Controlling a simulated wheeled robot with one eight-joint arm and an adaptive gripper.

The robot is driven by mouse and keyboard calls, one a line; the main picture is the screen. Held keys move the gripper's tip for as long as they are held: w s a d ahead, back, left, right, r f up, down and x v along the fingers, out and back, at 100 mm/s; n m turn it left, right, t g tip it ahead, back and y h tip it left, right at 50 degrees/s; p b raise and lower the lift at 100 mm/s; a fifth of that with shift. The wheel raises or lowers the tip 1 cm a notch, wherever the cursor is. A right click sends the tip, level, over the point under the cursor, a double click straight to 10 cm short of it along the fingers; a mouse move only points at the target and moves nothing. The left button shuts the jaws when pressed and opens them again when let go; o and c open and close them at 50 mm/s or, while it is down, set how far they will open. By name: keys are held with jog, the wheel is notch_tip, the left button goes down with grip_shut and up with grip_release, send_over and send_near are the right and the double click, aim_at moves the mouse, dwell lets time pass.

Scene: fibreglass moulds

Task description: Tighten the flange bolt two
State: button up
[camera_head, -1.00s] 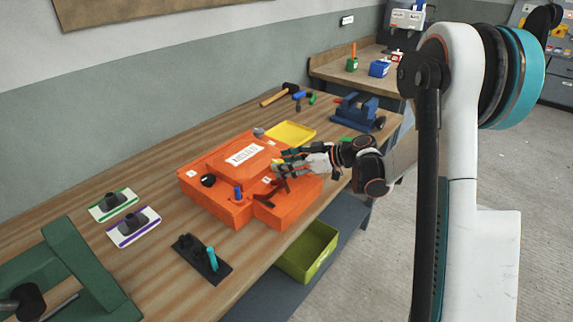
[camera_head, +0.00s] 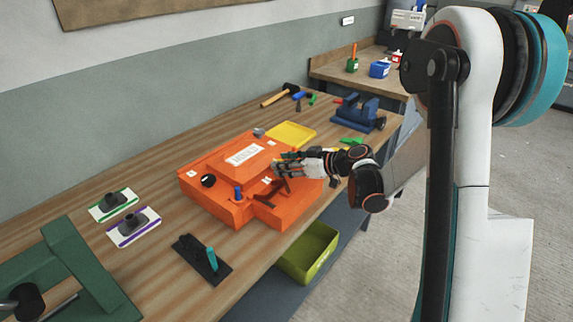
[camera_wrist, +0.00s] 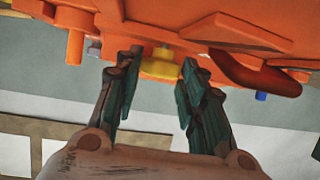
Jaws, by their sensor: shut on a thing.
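The orange mould (camera_head: 210,198) sits on the wooden bench, with a white label on its raised top. My gripper (camera_head: 281,168) is at the mould's right side, and its fingers hide part of that side. In the wrist view my gripper (camera_wrist: 158,90) has its two teal-padded fingers on either side of a yellow bolt (camera_wrist: 160,69) at the orange surface, and it is shut on it. I cannot read a number by the bolt.
A dark red handle (camera_wrist: 255,76) juts out close to the right finger. A yellow tray (camera_head: 293,133) lies behind the mould, and a blue vice (camera_head: 358,115) stands at the back right. A black holder (camera_head: 200,262) is in front. A green bin (camera_head: 309,252) hangs below the bench edge.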

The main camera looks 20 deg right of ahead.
jog(key=m+h, duration=0.1)
jog(key=m+t+h, duration=0.1)
jog(key=a+m+t+h, duration=0.1)
jog(key=shift+s, duration=0.3)
jog(key=shift+a+m+t+h+b, duration=0.15)
jog(key=shift+m+t+h+b, duration=0.25)
jog(key=shift+m+h, duration=0.75)
jog(key=shift+h, duration=0.35)
jog(key=o, duration=1)
jog(key=shift+o, duration=0.2)
jog(key=shift+s, duration=0.15)
jog(key=v, duration=1.1)
jog(key=shift+s, duration=0.4)
jog(key=shift+r, duration=0.1)
